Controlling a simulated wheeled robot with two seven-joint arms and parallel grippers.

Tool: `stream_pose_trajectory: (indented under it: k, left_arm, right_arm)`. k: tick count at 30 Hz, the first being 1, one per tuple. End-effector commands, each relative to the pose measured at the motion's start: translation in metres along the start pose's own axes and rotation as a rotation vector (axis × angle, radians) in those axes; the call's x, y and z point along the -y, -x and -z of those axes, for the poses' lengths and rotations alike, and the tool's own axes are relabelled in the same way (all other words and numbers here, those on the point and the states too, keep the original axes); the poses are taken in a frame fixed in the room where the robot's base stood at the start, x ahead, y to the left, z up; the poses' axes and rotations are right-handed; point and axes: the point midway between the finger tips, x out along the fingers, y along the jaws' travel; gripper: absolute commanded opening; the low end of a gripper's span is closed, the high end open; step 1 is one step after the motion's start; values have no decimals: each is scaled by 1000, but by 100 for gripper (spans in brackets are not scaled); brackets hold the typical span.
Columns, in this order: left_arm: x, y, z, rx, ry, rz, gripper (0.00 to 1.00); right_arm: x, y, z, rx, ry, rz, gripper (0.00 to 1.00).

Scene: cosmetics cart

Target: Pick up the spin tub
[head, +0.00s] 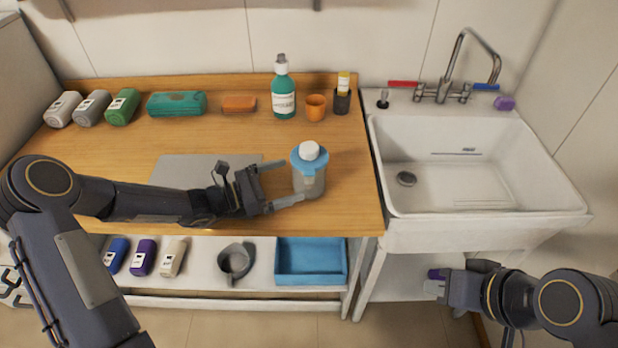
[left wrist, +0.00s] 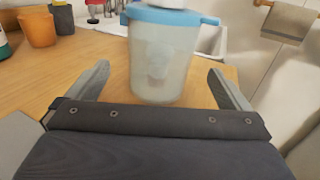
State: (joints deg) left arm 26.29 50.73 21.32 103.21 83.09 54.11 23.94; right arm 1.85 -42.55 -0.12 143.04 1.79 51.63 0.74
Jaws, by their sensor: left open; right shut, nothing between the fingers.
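The spin tub (head: 309,171) stands upright on the wooden counter, a translucent tub with a blue lid and a white knob. My left gripper (head: 285,183) is open, with its fingers pointing at the tub from the left. In the left wrist view the tub (left wrist: 162,62) stands between and just beyond the two open fingers (left wrist: 160,88). I cannot tell whether a finger touches it. My right gripper (head: 440,284) is shut and empty, low in front of the sink.
A grey mat (head: 190,171) lies under my left arm. A green bottle (head: 283,97), an orange cup (head: 316,108) and a dark holder (head: 342,100) stand behind the tub. The sink (head: 450,170) is to the right. A blue tray (head: 311,262) sits on the shelf below.

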Motion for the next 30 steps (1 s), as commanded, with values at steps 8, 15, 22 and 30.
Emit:
stream_pose_trajectory:
  k: [8, 15, 22, 30]
  left_arm:
    - [1, -35, -7, 0, -2, 5, 100]
    - [0, -66, -7, -2, -4, 5, 100]
    - [0, -70, -6, -3, -4, 3, 100]
    - [0, -69, -6, -3, -5, 3, 72]
  right_arm:
    - [5, 11, 6, 0, 0, 0, 0]
    - [8, 18, 9, 0, 0, 0, 0]
    - [8, 18, 9, 0, 0, 0, 0]
    - [8, 18, 9, 0, 0, 0, 0]
